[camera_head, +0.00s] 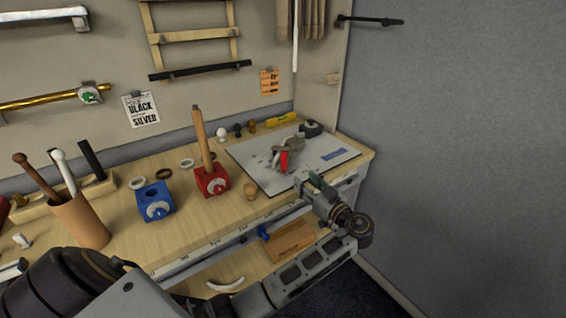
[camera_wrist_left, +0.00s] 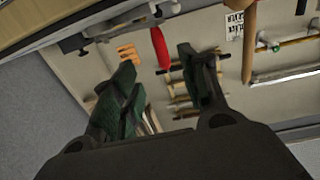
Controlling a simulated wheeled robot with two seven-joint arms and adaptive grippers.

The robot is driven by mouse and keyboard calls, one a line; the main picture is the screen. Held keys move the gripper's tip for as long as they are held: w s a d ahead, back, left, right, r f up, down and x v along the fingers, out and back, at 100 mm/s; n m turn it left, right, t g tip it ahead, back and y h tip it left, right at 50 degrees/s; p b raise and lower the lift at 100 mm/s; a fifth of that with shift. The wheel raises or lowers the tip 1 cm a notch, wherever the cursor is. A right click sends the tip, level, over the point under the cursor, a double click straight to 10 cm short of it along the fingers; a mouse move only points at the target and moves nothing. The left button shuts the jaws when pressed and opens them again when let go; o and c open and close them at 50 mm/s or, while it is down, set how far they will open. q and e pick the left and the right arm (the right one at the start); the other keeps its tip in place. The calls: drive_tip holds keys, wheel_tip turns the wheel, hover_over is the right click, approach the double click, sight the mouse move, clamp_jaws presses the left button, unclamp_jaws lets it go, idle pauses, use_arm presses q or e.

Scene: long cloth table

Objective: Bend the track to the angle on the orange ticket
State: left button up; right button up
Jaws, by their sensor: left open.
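The orange ticket (camera_head: 269,82) hangs on the back wall; its print is too small to read. It also shows in the wrist view (camera_wrist_left: 127,52). A grey device with a red handle (camera_head: 284,162) sits on a white board (camera_head: 254,174) at the right end of the table. I cannot make out the track on it. My left gripper (camera_head: 312,181) is at the board's front right edge, apart from the handle. In the wrist view my left gripper (camera_wrist_left: 156,58) is open, and the red handle (camera_wrist_left: 160,46) appears beyond its fingers. My right gripper is not in view.
Red (camera_head: 212,182) and blue (camera_head: 155,204) blocks stand left of the board; a wooden handle rises from the red one. A wooden cup (camera_head: 82,224) holds rods. A curved white piece (camera_head: 226,286) lies below the front edge.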

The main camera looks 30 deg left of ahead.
sight(286, 164)
use_arm(q)
drive_tip(key=p+x, duration=0.1)
drive_tip(key=x, duration=1)
drive_tip(key=shift+w+a, duration=0.15)
drive_tip(key=shift+a, duration=0.2)
drive_tip(key=shift+w+a+p, duration=0.3)
drive_tip(key=shift+a+p, duration=0.05)
drive_tip(key=shift+a, duration=0.25)
drive_tip(key=shift+w+a, duration=0.1)
drive_tip(key=shift+a, duration=0.1)
drive_tip(key=shift+a+f, duration=0.1)
drive_tip(key=shift+c, duration=0.5)
drive_tip(key=c, duration=0.7)
clamp_jaws()
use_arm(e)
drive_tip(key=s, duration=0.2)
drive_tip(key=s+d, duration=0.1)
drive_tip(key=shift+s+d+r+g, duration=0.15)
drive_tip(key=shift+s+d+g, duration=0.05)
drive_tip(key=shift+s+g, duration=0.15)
